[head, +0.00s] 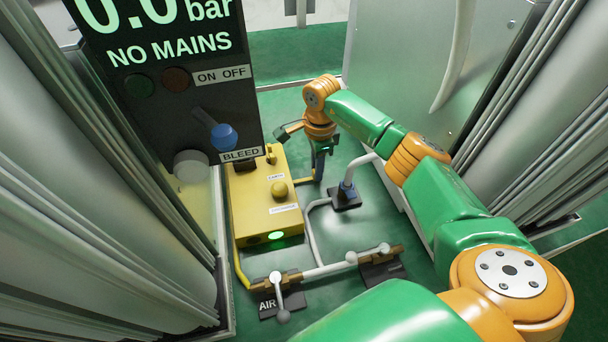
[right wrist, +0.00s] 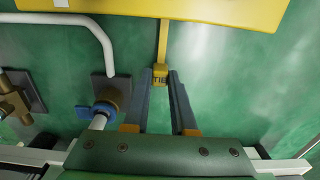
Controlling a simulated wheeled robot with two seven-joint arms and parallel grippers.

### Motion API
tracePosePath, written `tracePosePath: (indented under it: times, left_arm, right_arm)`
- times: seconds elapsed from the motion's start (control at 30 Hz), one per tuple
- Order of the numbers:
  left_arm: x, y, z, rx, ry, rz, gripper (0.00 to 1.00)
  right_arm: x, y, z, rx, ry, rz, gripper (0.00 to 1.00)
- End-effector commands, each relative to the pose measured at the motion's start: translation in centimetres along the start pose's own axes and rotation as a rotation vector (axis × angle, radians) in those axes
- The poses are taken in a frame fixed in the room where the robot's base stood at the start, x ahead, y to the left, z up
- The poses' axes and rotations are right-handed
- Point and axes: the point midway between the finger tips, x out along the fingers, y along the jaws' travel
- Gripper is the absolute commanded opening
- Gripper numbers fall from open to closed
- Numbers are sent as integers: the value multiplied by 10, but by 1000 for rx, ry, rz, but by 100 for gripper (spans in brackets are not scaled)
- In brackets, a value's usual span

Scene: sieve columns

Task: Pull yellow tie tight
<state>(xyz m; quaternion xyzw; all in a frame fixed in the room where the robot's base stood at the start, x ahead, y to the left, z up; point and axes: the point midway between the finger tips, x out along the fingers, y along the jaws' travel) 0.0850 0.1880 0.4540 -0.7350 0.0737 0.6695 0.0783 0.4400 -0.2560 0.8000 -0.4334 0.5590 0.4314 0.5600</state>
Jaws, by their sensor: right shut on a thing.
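The yellow tie (right wrist: 160,76) is a narrow strap with a block marked TIE at its end. In the right wrist view it runs up from the block to the yellow box (right wrist: 225,10). The box also shows in the head view (head: 258,212), with a round yellow knob and a lit green lamp. My right gripper (right wrist: 161,84) is shut on the tie's end block, one finger on each side. My left gripper is not in view.
A blue-handled valve (right wrist: 98,110) on a grey pipe is close left of my right gripper. A control panel (head: 165,75) reads 0.0 bar and NO MAINS. The AIR valve pipework (head: 320,270) lies in front. Tall grey columns (head: 95,190) flank the narrow green floor.

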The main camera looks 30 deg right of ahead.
Motion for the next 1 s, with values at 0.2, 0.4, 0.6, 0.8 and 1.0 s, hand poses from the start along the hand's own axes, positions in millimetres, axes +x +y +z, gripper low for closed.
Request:
tracePosePath:
  times: [0.2,0.4,0.6,0.8,1.0]
  left_arm:
    - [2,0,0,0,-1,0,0]
    - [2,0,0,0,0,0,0]
    - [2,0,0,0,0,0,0]
    - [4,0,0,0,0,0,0]
    - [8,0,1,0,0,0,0]
  right_arm:
    - [0,-1,-8,-1,0,3,0]
    - [0,-1,-8,0,0,3,46]
    - [0,-1,-8,0,-1,2,55]
    - [-9,-2,-8,-1,-2,-2,55]
    - [-51,-2,-8,0,-2,-3,55]
